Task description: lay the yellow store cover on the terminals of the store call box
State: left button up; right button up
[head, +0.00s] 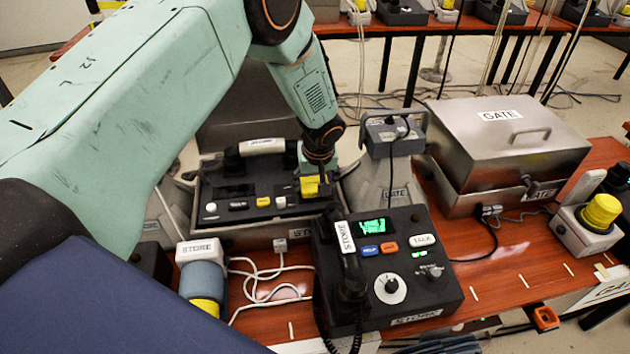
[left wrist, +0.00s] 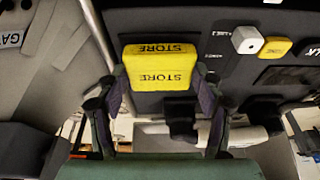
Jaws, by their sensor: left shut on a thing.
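The yellow store cover (left wrist: 160,66), lettered STORE, is between the fingers of my left gripper (left wrist: 162,92), which is shut on it. The cover also shows as a small yellow block (head: 310,188) in the head view, below my left gripper (head: 317,168). It is at the right end of the dark panel of the open store call box (head: 237,190). The panel (left wrist: 190,22) fills the upper right of the left wrist view. The terminals are hidden, and I cannot tell whether the cover touches the panel. My right gripper is not in view.
A dark STORE desk phone (head: 440,285) stands in front of the box. A grey GATE unit (head: 388,185) is close on the right, with a metal GATE box (head: 505,150) beyond. White cables (head: 265,285) lie on the wooden table (head: 490,265).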

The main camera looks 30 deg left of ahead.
pick_arm(q)
jog(key=shift+w+a+f, duration=0.1)
jog(key=shift+a+f, duration=0.05)
jog(key=shift+a, duration=0.15)
jog(key=shift+w+d+f, duration=0.1)
jog(key=shift+d+f, duration=0.05)
jog(key=shift+d, duration=0.1)
jog(key=o, duration=0.9)
jog(key=shift+d, duration=0.15)
jog(key=shift+c, duration=0.2)
jog(key=o, duration=0.3)
jog(key=shift+o, duration=0.5)
jog(key=shift+a, duration=0.3)
jog(key=shift+d, duration=0.15)
